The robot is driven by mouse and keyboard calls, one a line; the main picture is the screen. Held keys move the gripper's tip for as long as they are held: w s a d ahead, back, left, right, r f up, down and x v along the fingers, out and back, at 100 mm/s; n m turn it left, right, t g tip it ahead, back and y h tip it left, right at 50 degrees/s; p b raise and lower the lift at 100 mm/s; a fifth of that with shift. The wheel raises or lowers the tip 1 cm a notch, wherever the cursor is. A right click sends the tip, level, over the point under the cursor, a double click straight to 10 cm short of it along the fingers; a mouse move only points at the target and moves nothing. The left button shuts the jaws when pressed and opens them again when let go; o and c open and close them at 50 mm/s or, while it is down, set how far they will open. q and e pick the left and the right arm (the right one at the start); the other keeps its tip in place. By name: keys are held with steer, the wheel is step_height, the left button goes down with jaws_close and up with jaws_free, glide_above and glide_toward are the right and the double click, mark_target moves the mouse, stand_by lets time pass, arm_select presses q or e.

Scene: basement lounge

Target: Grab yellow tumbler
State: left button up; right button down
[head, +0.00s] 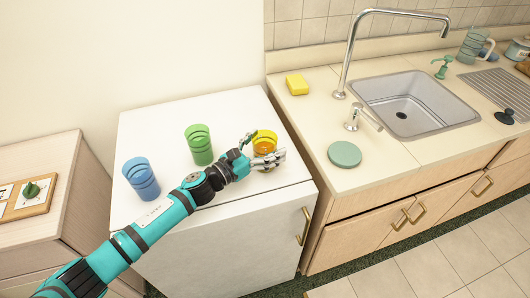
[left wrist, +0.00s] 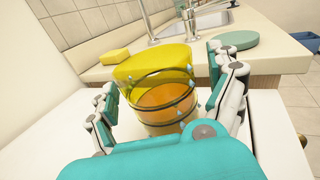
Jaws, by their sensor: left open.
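The yellow tumbler (head: 264,139) stands upright on the white cabinet top near its right edge, with orange showing in its lower part. My left gripper (head: 264,150) is open at the tumbler, partly covering it in the head view. In the left wrist view the tumbler (left wrist: 158,85) stands between the two spread fingers of the gripper (left wrist: 165,98). The right finger is close to its side; I cannot tell whether it touches. My right gripper is not in view.
A green tumbler (head: 199,145) and a blue tumbler (head: 141,177) stand on the same white cabinet (head: 165,122), left of the yellow one. To the right, the counter holds a yellow sponge (head: 297,84), a round green lid (head: 344,154) and a sink (head: 405,105).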

arm_select(q)
steer(key=c, duration=1.5)
steer(key=shift+r, duration=0.1)
steer(key=shift+c, duration=0.4)
